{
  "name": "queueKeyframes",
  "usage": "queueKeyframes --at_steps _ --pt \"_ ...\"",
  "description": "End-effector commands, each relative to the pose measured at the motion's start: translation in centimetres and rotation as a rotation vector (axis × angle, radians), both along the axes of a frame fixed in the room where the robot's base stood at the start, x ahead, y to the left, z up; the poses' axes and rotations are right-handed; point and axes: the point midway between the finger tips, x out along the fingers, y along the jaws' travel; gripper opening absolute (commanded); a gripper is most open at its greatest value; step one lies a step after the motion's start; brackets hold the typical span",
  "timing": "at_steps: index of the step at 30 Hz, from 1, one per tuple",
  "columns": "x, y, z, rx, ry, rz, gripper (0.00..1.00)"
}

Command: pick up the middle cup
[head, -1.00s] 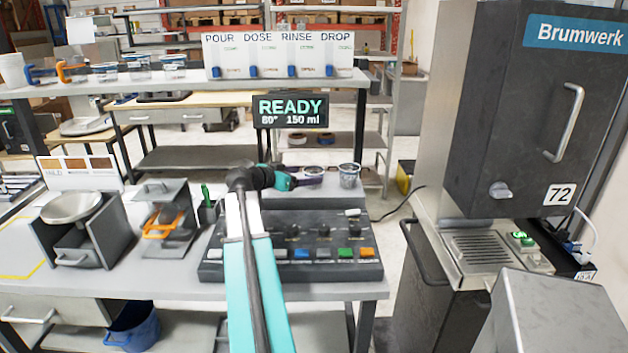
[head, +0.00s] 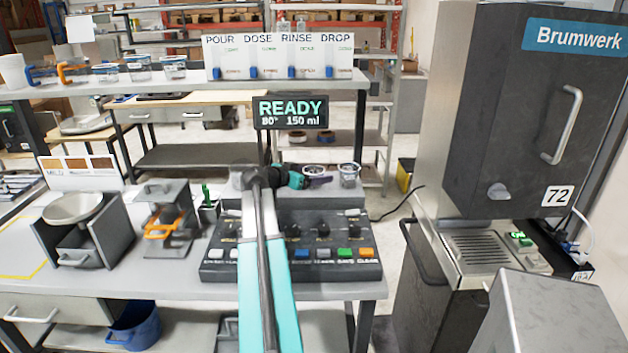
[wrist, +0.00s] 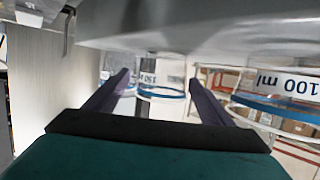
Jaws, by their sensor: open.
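Clear cups stand on the grey ledge behind the control panel. In the head view one cup (head: 314,169) is just behind my gripper (head: 321,181), and another cup (head: 349,175) stands to its right. My arm may hide a further cup on the left. In the wrist view, the picture is upside down; a clear cup with a blue band, marked 150 ml (wrist: 160,92), shows between the open purple fingers of my gripper (wrist: 158,78). It seems ahead of them, not clasped. A cup marked 100 ml (wrist: 280,95) is outside the right finger. Part of another clear cup (wrist: 124,84) shows at left.
The control panel (head: 330,250) lies under my arm. A READY display (head: 290,111) hangs above the ledge. The dark Brumwerk machine (head: 520,120) stands at the right.

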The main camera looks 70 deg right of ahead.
Motion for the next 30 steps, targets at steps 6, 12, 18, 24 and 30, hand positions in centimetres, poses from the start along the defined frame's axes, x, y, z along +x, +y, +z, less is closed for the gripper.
queueKeyframes --at_steps 6,12,18,24,30 --pt "-0.17 -0.38 -0.17 0.000 0.000 0.000 0.76" --pt "-0.18 -0.36 -0.16 0.000 -0.001 0.000 0.76" --pt "-0.19 -0.36 -0.15 0.000 -0.001 0.000 0.76" --pt "-0.20 -0.37 -0.14 0.000 -0.001 0.000 0.45" --pt "-0.21 -0.36 -0.13 0.000 -0.001 -0.001 0.33"
